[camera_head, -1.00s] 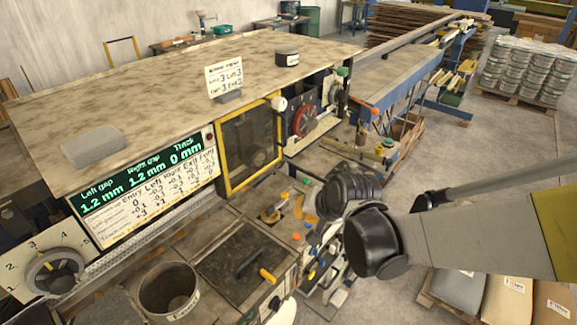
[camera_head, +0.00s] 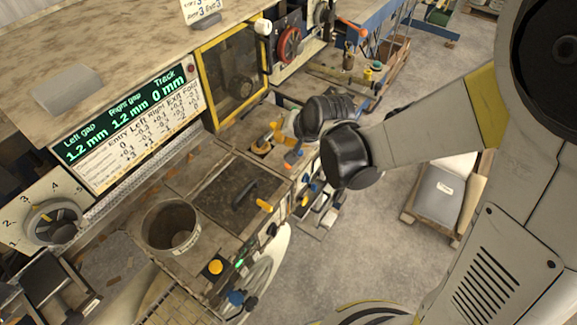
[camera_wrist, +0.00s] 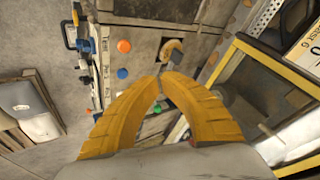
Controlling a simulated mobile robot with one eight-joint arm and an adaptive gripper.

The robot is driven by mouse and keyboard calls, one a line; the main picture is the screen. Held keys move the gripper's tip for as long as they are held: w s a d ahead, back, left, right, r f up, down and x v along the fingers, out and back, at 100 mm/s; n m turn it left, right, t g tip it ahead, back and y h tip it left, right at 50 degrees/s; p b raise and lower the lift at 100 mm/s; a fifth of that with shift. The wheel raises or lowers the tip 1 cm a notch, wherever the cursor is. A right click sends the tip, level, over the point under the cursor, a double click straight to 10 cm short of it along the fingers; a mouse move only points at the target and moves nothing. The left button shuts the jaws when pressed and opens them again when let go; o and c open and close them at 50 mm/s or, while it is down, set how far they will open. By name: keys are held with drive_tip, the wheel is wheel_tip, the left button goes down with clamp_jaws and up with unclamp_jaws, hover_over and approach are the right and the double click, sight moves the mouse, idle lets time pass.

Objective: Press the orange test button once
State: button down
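An orange round button (camera_wrist: 124,46) sits on a worn metal panel in the wrist view, beside a label that seems to read "Test". A small orange spot at the machine's right edge in the head view (camera_head: 287,167) appears to be the same button. My gripper (camera_wrist: 161,76) has two yellow fingers whose tips come together with nothing visible between them. The tips lie to the right of and a little below the button in the wrist view, apart from it. In the head view my wrist partly hides the fingers.
A blue button (camera_wrist: 122,73) lies just below the orange one, and a green one (camera_wrist: 157,108) shows between my fingers. A brass knob (camera_wrist: 172,48) stands close beyond my fingertips. A yellow-framed window (camera_head: 232,80) is nearby. Open floor (camera_head: 400,130) lies right of the machine.

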sight(286, 164)
wheel_tip(286, 164, down, 7)
drive_tip(key=b, duration=0.5)
idle(1.2)
drive_tip(key=shift+f+b, duration=0.35)
drive_tip(key=shift+b, duration=0.25)
drive_tip(key=shift+f+b, duration=0.55)
idle(0.4)
drive_tip(key=shift+r, duration=0.15)
drive_tip(key=shift+r+p, duration=0.7)
drive_tip(key=shift+r, duration=0.15)
drive_tip(key=shift+r+p, duration=1.9)
drive_tip(key=shift+r, duration=0.65)
